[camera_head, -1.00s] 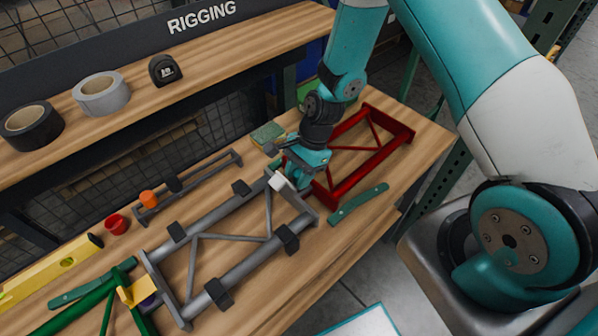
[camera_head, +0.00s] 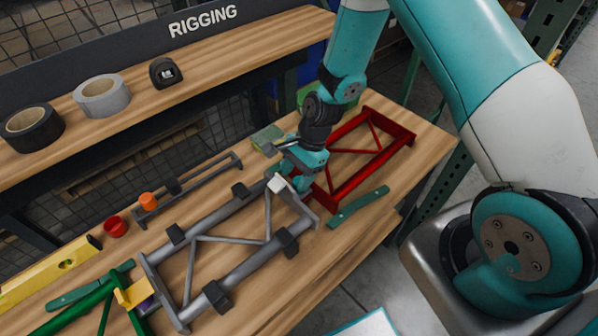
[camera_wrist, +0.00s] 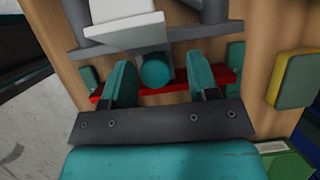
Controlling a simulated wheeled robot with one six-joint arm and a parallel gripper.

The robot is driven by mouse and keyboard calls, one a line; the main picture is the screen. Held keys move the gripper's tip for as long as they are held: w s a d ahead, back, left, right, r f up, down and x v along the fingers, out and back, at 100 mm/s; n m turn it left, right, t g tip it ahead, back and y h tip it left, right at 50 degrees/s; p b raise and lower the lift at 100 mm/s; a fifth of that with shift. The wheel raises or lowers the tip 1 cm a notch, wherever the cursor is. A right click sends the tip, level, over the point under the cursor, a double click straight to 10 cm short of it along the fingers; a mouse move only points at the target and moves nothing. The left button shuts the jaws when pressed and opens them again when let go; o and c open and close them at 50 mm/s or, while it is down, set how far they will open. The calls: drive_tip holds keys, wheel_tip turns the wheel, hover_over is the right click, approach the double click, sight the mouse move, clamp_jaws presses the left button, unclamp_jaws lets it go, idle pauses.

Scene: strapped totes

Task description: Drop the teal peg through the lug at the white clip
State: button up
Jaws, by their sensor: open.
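The white clip (camera_head: 280,184) sits at the right end of the grey frame (camera_head: 215,302) in the head view. It also shows at the top of the wrist view (camera_wrist: 125,28). The teal peg (camera_wrist: 157,71) shows its round end between my fingers in the wrist view, beside the clip and against the grey end plate (camera_wrist: 200,32). My gripper (camera_wrist: 160,84) is open, with a gap on each side of the peg. In the head view my gripper (camera_head: 296,180) is at the clip and hides the peg. How deep the peg sits in the lug cannot be seen.
A red frame (camera_head: 398,141) lies just beyond my gripper, with a teal bar (camera_head: 358,206) in front. A green frame (camera_head: 75,308) with a yellow clip (camera_head: 134,294) is at the left.

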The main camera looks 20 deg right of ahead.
drive_tip(key=shift+s+d+f, duration=0.2)
drive_tip(key=shift+s+f, duration=0.5)
drive_tip(key=shift+f, duration=0.35)
drive_tip(key=shift+w+r, duration=0.1)
drive_tip(key=shift+r, duration=0.2)
drive_tip(key=w+a+b+v, duration=0.1)
drive_tip(key=b+v, duration=0.1)
drive_tip(key=v, duration=1.7)
drive_tip(key=s+a+r+n, duration=0.5)
drive_tip(key=s+r+n, duration=0.1)
drive_tip(key=s+n, duration=0.4)
drive_tip(key=s+a+r+n+t, duration=0.1)
drive_tip(key=s+a+r+n, duration=0.4)
drive_tip(key=s+n, duration=0.5)
drive_tip(key=shift+s+a+r+n, duration=0.25)
drive_tip(key=shift+s+r+n, duration=0.1)
drive_tip(key=shift+r+n, duration=0.4)
